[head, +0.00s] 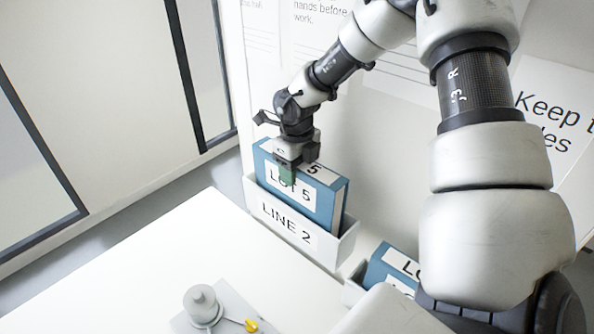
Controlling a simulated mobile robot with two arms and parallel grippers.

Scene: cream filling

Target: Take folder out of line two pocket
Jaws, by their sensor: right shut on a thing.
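A blue folder (318,206) labelled "LOT 5" stands upright in a white wall pocket (322,247) labelled "LINE 2". Its lower part is hidden behind the pocket's front. My right gripper (288,178) points down and is shut on the folder's top edge, left of its middle. The gripper covers part of the folder's label. My left gripper is not in view.
Another blue folder (388,268) sits in a second pocket at lower right, partly hidden by my right arm. A white table (150,265) fills the lower left. A grey knob-like fixture (201,303) and a small yellow part (251,326) are at its front.

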